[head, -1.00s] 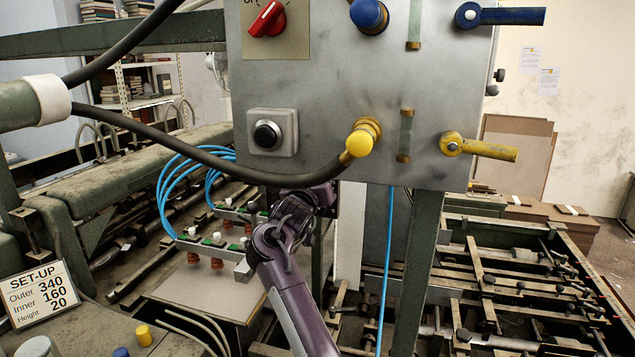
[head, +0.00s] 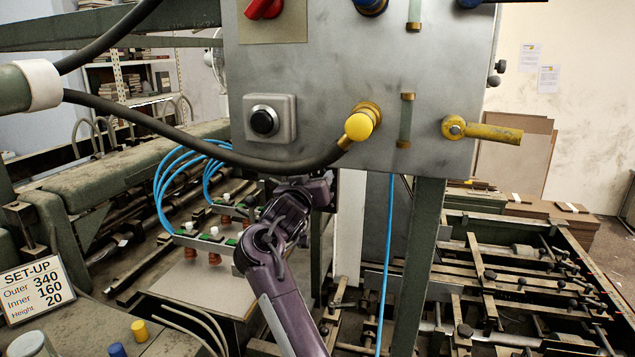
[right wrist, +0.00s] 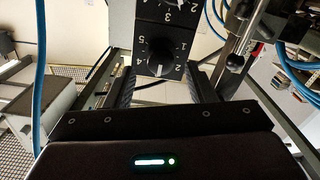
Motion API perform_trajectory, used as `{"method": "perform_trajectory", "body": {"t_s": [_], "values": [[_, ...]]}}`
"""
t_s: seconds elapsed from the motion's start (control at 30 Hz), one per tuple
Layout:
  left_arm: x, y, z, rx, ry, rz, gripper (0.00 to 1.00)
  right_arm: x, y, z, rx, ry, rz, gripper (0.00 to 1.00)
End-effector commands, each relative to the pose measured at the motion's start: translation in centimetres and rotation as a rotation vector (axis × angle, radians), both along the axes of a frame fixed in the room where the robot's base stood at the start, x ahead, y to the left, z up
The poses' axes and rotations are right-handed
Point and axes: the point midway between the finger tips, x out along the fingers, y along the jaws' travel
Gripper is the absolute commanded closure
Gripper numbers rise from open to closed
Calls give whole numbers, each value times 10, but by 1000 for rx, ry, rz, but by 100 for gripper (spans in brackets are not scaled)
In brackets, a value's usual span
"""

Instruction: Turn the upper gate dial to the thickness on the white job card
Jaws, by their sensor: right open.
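A white set-up card (head: 37,290) at the lower left of the head view reads Outer 340, Inner 160, Height 20; no thickness is legible on it. In the right wrist view a black numbered dial (right wrist: 160,57) with a round knob is ahead, between the fingers of my right gripper (right wrist: 162,80). A second numbered dial (right wrist: 170,8) above it is cut off by the top edge. The gripper is open, with nothing between its pads. In the head view its arm reaches up beneath the control panel, and its fingertips are hidden. My left gripper is out of view.
The grey control panel (head: 330,85) hangs overhead with a black button (head: 264,122), a yellow knob (head: 361,125) and a yellow lever (head: 483,130). A thick black cable, blue hoses and a green post (head: 415,265) crowd my right arm. Machine rails lie at right.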

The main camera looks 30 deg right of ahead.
Motion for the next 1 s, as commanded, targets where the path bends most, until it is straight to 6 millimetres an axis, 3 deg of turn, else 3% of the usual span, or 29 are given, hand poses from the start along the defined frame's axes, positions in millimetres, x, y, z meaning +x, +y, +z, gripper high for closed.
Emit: {"method": "perform_trajectory", "body": {"t_s": [0.1, 0.3, 1.0], "values": [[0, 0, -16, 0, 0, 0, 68, -14, 17, -6, 3, -2, 3, 50], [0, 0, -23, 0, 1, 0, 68, -27, 32, -3, 2, -1, 1, 50], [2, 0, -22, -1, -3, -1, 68, -29, 33, -1, 1, 1, -1, 50]]}}
